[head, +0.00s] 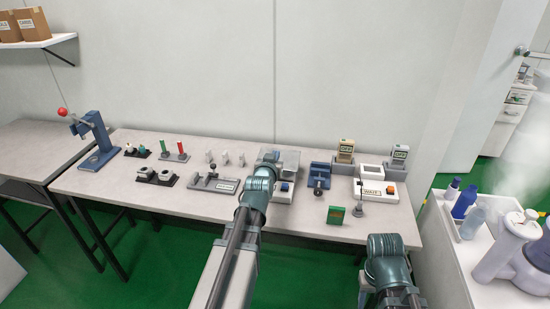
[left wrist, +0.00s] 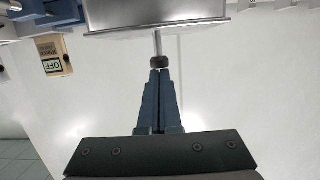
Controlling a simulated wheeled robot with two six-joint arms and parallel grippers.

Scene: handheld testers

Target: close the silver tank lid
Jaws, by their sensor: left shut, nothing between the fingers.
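The silver tank lid (head: 291,158) stands raised and tilted above a white box (head: 281,196) with a blue button on the bench. In the left wrist view the lid (left wrist: 150,12) is a grey metal panel at the top, with a thin rod and dark knob (left wrist: 160,62) sticking out from its edge. My left gripper (left wrist: 160,72) is shut and empty, its fingertips right at the knob; I cannot tell whether they touch. In the head view my left gripper (head: 270,157) is beside the lid, partly hidden by its own wrist. My right gripper is not in view.
To the right of the lid are a blue vise-like device (head: 319,177), a WAIT box (head: 372,191) and OFF signs (head: 345,147). A grey clamp fixture (head: 213,183) lies to the left. A small green-orange card (head: 335,215) stands near the front edge.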

